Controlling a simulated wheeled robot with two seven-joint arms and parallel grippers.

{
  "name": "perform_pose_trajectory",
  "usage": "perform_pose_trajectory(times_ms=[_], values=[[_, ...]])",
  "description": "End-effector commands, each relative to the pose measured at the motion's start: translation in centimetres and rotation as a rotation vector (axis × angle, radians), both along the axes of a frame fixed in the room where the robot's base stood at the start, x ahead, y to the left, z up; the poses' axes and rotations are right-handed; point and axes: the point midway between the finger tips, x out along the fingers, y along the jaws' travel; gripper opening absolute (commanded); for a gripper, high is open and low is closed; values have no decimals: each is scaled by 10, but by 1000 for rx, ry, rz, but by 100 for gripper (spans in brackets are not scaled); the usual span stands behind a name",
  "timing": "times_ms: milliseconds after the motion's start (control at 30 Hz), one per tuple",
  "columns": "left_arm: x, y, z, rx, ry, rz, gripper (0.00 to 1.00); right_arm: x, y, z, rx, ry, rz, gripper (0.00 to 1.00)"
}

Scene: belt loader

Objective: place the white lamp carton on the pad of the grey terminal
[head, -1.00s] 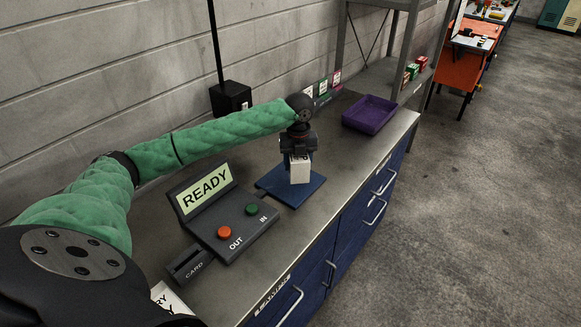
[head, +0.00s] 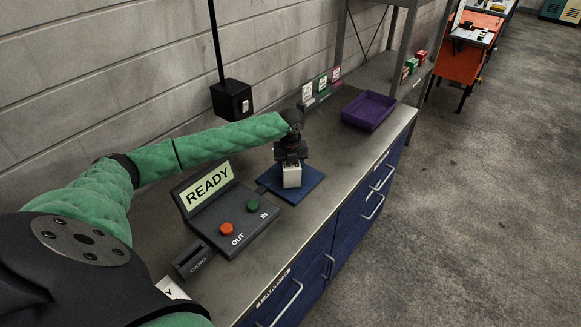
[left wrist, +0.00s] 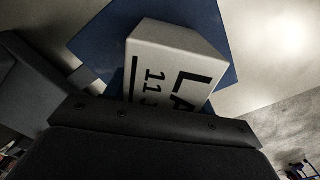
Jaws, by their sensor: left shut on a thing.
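The white lamp carton (head: 292,176) is upright in my left gripper (head: 291,161), over the blue pad (head: 311,183) of the grey terminal (head: 232,213). The carton's lower end is at or just above the pad; I cannot tell whether they touch. In the left wrist view the carton (left wrist: 172,62) shows black lettering, with the pad (left wrist: 92,45) behind it. My left gripper is shut on the carton. The terminal's screen reads READY, and it has a red OUT button (head: 226,229), a green IN button (head: 252,206) and a CARD slot (head: 192,259). My right gripper is out of view.
A purple tray (head: 368,112) stands on the grey counter (head: 335,150) beyond the pad. Small cartons (head: 321,86) stand by the wall, near a black box with a pole (head: 231,100). A shelf rack (head: 385,75) is at the back.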

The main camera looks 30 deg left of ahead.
Motion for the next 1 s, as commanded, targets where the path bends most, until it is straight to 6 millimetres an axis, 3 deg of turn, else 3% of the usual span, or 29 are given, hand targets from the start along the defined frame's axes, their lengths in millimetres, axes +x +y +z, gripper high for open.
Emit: perform_pose_trajectory(times_ms=[200, 233, 300, 333, 733, 1000], values=[[0, 0, -2, 0, 0, 0, 28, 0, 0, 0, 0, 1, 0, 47], [0, 0, -2, 0, 0, 0, 60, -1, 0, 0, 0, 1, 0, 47], [0, 0, -2, 0, 0, 0, 74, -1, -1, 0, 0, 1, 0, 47], [0, 0, -2, 0, 0, 0, 76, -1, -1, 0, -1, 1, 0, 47], [0, 1, 4, 0, 0, 1, 76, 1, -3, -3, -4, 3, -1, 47], [1, 0, 37, -1, -2, -1, 76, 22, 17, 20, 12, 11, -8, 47]])
